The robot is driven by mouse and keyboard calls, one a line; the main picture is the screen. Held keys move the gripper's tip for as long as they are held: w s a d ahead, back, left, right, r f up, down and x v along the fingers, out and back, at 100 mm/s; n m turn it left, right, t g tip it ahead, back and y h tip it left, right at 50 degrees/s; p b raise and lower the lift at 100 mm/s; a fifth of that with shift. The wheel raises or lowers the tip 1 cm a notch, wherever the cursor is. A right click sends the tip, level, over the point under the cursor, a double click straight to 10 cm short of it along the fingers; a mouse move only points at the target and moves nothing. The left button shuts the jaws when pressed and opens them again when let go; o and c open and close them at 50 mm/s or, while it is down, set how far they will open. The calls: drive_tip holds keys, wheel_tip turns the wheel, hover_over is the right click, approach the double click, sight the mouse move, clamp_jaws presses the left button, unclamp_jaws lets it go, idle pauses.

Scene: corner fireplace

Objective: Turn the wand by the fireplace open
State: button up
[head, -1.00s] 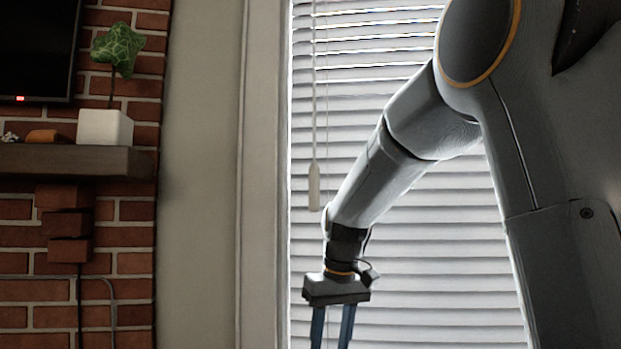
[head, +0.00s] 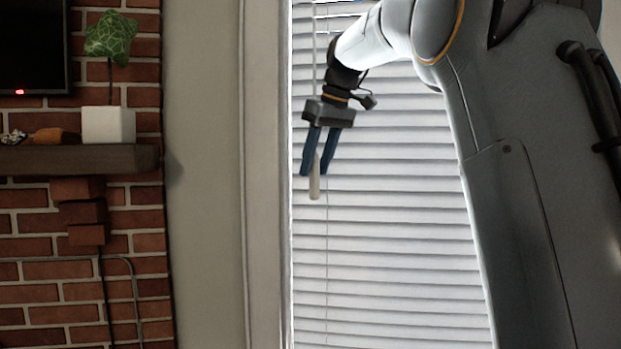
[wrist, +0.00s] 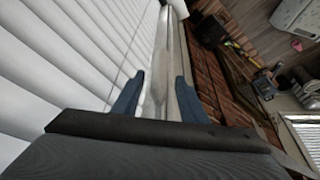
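The wand (head: 315,186) is a thin pale stick hanging upright in front of white window blinds (head: 400,240) at their left side. Its wider lower end shows below my fingertips in the head view. My gripper (head: 315,172) points down at it, with one blue finger on each side in the picture. In the wrist view the fingers of my gripper (wrist: 159,78) are apart, and a long pale strip that looks like the wand (wrist: 158,90) runs between them. I cannot tell whether either finger touches it. The wand's upper part is partly hidden by my gripper.
The window frame (head: 262,200) stands just left of the blinds. Further left, a dark mantel shelf (head: 80,160) on a brick wall holds a plant in a white pot (head: 108,125). A dark screen (head: 30,45) is above it.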

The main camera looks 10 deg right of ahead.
sight(318, 182)
drive_tip(key=shift+p+x, duration=0.8)
drive_tip(key=shift+x, duration=1.85)
clamp_jaws()
drive_tip(key=shift+m, duration=0.3)
drive_tip(key=m+h, duration=0.1)
drive_tip(key=m, duration=0.1)
drive_tip(key=shift+w+d+m+t, duration=0.1)
drive_tip(key=shift+d+m+t, duration=0.05)
drive_tip(key=shift+m+t, duration=0.2)
drive_tip(key=m, duration=0.2)
drive_tip(key=m+h, duration=0.1)
drive_tip(key=m, duration=0.1)
drive_tip(key=shift+d+h, duration=0.2)
drive_tip(key=shift+h, duration=0.1)
drive_tip(key=m, duration=0.1)
drive_tip(key=m+h, duration=0.1)
drive_tip(key=m, duration=0.1)
drive_tip(key=shift+d, duration=0.25)
drive_tip(key=m+h, duration=0.1)
drive_tip(key=m, duration=0.1)
drive_tip(key=m+g, duration=0.1)
drive_tip(key=m, duration=0.1)
drive_tip(key=shift+s+d+m+h, duration=0.2)
drive_tip(key=shift+d+m+h, duration=0.05)
drive_tip(key=shift+h, duration=0.15)
